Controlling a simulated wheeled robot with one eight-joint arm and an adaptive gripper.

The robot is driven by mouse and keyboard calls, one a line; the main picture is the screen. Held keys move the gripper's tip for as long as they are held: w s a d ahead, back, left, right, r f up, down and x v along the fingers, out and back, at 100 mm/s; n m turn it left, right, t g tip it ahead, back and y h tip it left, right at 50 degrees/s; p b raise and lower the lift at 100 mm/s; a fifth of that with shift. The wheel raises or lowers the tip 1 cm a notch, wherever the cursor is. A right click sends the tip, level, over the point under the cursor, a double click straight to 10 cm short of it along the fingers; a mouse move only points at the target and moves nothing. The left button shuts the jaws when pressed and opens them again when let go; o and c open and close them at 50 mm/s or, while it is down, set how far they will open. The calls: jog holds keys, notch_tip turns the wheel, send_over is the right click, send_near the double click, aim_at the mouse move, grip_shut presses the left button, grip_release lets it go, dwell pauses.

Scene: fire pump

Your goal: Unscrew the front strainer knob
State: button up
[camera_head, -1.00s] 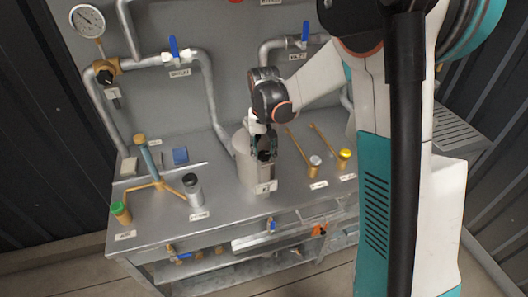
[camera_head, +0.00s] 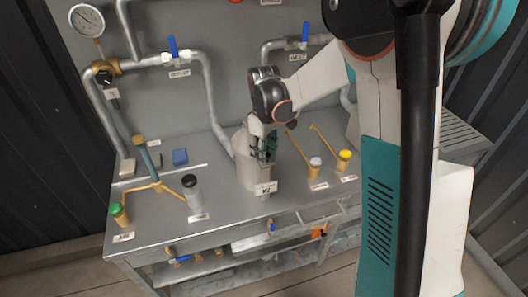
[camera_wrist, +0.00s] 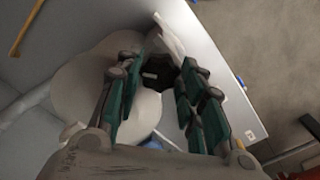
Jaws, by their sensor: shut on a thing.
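In the wrist view, the two teal-and-grey fingers of my gripper (camera_wrist: 158,78) reach either side of a small dark knob (camera_wrist: 158,74), beside the pale rounded strainer body (camera_wrist: 80,90). My gripper is shut on this knob. The exact finger contact is partly hidden.
White-capped (camera_head: 315,167) and yellow-capped (camera_head: 344,160) fittings are close on the right. Pipes with blue valve handles (camera_head: 173,47) run behind.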

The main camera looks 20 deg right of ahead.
jog(key=n, duration=0.6)
jog(key=shift+n, duration=0.3)
dwell(0.4)
jog(key=o, duration=1.1)
jog(key=shift+c, duration=0.2)
notch_tip(320, 180, up, 12)
